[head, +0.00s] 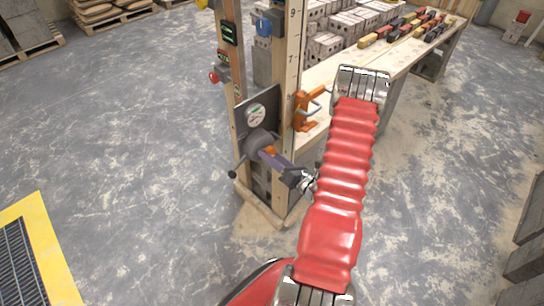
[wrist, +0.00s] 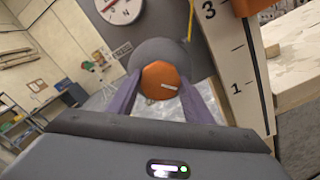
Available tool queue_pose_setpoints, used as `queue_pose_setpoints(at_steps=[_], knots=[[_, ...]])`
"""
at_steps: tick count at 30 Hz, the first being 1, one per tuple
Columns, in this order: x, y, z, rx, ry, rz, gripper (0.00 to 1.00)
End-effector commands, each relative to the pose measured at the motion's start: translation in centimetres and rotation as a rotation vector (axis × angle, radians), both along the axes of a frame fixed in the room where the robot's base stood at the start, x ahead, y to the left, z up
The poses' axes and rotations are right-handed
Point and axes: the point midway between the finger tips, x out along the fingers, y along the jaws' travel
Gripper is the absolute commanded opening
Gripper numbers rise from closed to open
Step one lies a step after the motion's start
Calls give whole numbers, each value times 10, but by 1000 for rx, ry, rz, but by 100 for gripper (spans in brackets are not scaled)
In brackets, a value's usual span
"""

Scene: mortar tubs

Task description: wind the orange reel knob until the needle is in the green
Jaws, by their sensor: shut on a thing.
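The orange reel knob (wrist: 158,80) sits on the front of a dark grey round reel (wrist: 158,52), with a pale mark on its face. My gripper (wrist: 160,86) has its two purple fingers on either side of the knob, shut on it. In the head view the knob (head: 270,150) is a small orange patch, mostly hidden by my gripper (head: 268,153). A white round gauge (head: 256,114) is on the dark panel above the reel. In the wrist view the gauge (wrist: 115,9) is cut off by the top edge. I cannot read clearly where its needle stands.
The panel hangs on a wooden post frame (head: 289,70) with a number scale. An orange clamp (head: 308,108) is right of the panel. A red knob (head: 214,77) sticks out at left. A long workbench (head: 400,50) runs behind.

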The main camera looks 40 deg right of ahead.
Motion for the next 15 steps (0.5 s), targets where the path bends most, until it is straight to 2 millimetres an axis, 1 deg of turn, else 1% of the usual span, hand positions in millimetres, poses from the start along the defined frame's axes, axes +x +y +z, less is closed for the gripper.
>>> queue_pose_setpoints(at_steps=[15], knots=[[0, -1, 0, 488, 16, -4, 24]])
